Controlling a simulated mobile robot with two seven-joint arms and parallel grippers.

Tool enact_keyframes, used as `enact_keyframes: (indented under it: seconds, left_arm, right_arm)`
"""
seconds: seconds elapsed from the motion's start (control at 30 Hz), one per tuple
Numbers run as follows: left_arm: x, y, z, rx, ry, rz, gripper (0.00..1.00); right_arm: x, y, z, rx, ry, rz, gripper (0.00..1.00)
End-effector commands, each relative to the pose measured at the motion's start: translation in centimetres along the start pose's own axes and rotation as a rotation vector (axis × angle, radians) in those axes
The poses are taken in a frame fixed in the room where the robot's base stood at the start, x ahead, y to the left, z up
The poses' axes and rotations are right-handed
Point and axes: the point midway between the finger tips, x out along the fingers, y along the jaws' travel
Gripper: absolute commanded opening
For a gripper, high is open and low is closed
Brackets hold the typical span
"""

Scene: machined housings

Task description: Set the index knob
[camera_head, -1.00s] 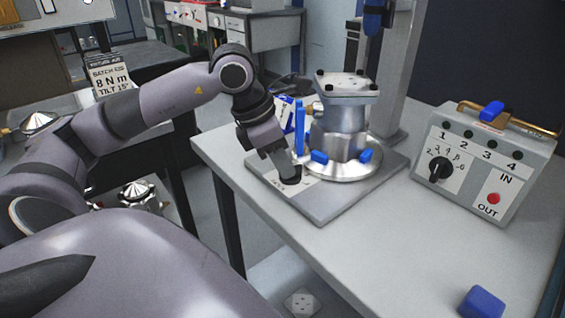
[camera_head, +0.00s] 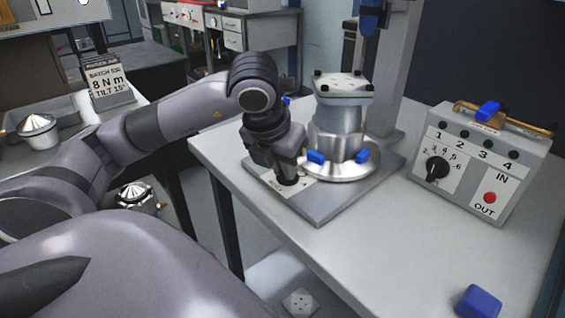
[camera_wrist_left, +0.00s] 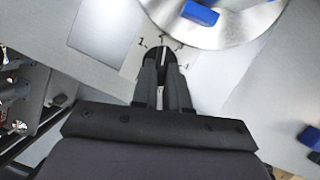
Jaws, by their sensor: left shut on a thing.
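The index knob is a small black knob on a white numbered label at the left corner of the grey base plate (camera_head: 318,211). In the left wrist view the black knob (camera_wrist_left: 156,53), with a pale pointer line, sits between the fingertips of my left gripper (camera_wrist_left: 163,72). Its numbered label (camera_wrist_left: 176,45) shows partly; most numerals are hidden. In the head view my left gripper (camera_head: 287,179) points down at this label, shut on the knob, and hides most of it. My right gripper is not in view.
A metal housing (camera_head: 338,125) with blue clamps on a round flange stands close beside the gripper. A control box (camera_head: 480,165) with its own black dial stands at the right. A blue block (camera_head: 480,302) lies near the table's front. The right-hand table middle is clear.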

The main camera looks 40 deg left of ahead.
Motion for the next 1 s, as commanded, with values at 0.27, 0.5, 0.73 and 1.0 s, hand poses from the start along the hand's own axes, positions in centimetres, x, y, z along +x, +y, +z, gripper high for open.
enact_keyframes:
  seconds: [0.27, 0.5, 0.73, 1.0]
  left_arm:
    - [0.09, -0.13, -0.11, -0.056, 0.005, 0.023, 0.0]
    - [0.1, -0.12, -0.13, -0.062, 0.006, 0.027, 0.0]
    - [0.11, -0.12, -0.13, -0.061, 0.007, 0.026, 0.27]
    - [0.07, -0.11, -0.06, -0.062, 0.004, 0.026, 0.39]
  right_arm:
    - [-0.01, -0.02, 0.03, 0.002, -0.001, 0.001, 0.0]
    - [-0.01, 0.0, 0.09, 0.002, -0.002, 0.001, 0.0]
    - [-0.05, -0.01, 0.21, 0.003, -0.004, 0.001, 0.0]
    - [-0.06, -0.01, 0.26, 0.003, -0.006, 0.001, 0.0]
